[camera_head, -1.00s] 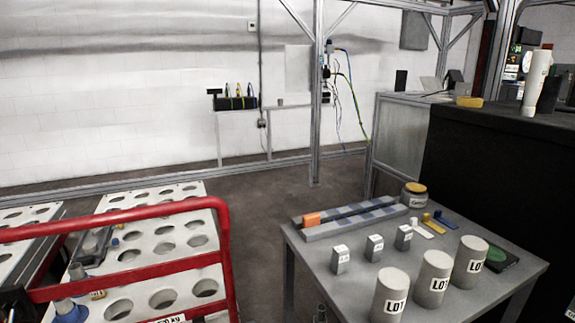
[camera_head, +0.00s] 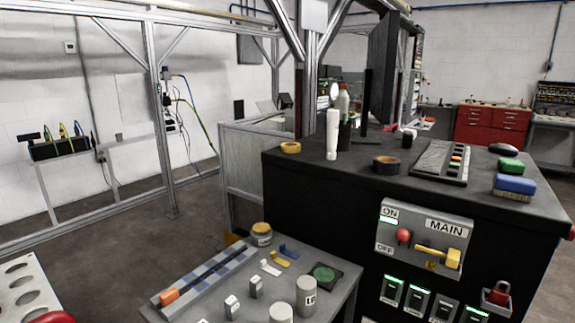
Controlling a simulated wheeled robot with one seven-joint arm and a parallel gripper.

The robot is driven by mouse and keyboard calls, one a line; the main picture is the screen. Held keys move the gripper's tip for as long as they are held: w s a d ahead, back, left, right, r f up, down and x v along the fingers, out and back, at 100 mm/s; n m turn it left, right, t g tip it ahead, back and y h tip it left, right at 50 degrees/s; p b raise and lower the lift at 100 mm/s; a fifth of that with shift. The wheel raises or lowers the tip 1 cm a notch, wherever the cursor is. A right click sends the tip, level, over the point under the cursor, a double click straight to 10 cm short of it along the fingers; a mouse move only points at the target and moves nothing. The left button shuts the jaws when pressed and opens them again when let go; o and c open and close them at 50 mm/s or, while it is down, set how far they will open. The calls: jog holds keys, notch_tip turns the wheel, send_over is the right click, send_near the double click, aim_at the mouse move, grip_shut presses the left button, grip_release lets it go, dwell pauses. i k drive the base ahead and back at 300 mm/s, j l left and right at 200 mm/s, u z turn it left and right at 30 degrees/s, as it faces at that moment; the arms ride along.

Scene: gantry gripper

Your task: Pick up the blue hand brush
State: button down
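The blue hand brush (camera_head: 515,183) lies near the right end of the black cabinet's top, close to its front edge. It has a blue body on top and a pale bristle side facing the front. Nothing covers it from this view. My gripper is not in view.
The brush rests on the black cabinet (camera_head: 310,196). Behind it lie a green object (camera_head: 511,166) and a dark rounded object (camera_head: 503,149). A keyboard-like panel (camera_head: 441,161) and a dark tape roll (camera_head: 386,165) lie left. A grey table (camera_head: 335,300) stands lower left.

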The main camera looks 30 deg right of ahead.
aim_at(521, 189)
jog(key=z, duration=1.35)
